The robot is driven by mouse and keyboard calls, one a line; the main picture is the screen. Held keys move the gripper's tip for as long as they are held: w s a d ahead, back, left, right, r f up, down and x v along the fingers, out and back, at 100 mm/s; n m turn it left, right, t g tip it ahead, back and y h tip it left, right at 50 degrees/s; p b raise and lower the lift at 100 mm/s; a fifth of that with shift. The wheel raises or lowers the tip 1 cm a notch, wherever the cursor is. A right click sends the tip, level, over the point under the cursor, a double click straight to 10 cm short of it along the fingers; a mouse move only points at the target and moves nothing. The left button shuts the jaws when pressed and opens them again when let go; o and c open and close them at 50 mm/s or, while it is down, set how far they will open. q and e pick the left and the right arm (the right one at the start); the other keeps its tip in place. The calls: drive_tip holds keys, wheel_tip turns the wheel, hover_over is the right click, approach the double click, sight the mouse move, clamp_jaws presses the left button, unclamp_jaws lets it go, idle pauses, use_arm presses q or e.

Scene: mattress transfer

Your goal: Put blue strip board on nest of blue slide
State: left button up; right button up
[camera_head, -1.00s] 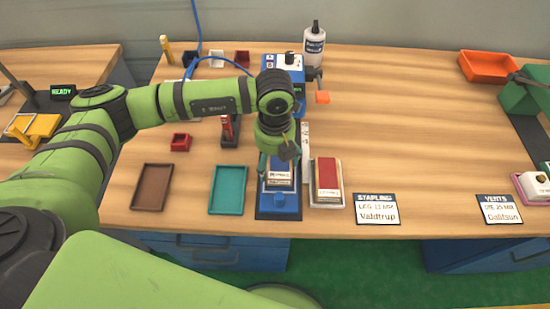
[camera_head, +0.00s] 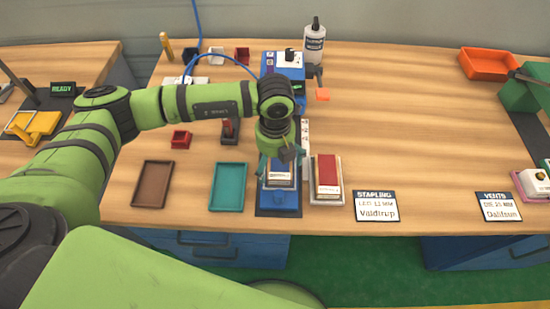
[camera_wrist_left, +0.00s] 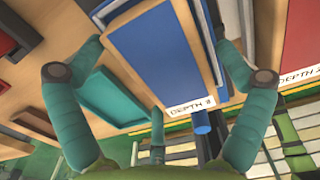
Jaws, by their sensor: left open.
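My left gripper (camera_head: 282,160) is open and points down over the near end of the blue slide (camera_head: 278,203). In the left wrist view, the blue strip board (camera_wrist_left: 160,55) lies between the spread fingers, with a white label on its near end. The board has a pale layer along its edges, and a blue round knob (camera_wrist_left: 202,122) shows just past the label. In the head view the gripper covers much of the board, so I cannot tell how it sits on the slide. My right gripper is not in view.
A red board (camera_head: 326,172) on a pale tray stands close to the right of the slide. A teal tray (camera_head: 228,187) and a brown tray (camera_head: 152,185) lie to the left. A blue machine (camera_head: 285,65) and a bottle (camera_head: 314,42) stand behind. The table's right middle is clear.

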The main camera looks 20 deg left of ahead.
sight(275, 160)
use_arm(q)
wheel_tip(275, 160, up, 12)
drive_tip(key=b, duration=0.2)
drive_tip(key=shift+r, duration=0.2)
